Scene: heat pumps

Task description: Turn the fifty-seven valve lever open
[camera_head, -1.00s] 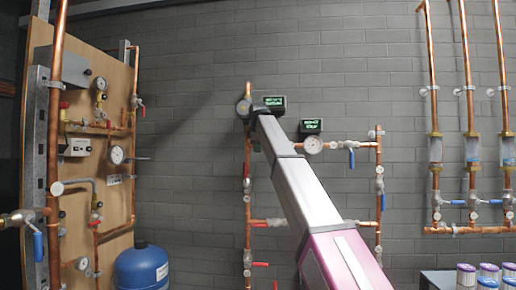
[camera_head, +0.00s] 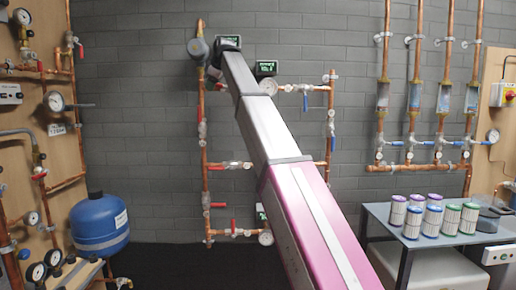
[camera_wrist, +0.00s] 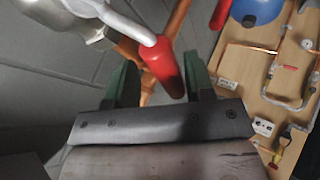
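In the wrist view, a red valve lever (camera_wrist: 165,66) on a silver valve body (camera_wrist: 95,10) reaches down between the two green fingers of my gripper (camera_wrist: 160,85). The fingers are apart, with visible gaps on both sides of the lever. In the head view, my arm reaches up to the top left of the copper pipe frame on the grey wall. My gripper and that lever are mostly hidden there by my arm. I can read no number fifty-seven on any valve.
Other red levers (camera_head: 217,205) sit lower on the left pipe. A blue tank (camera_head: 98,222) stands at left. A table (camera_head: 378,211) with several canisters stands at right.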

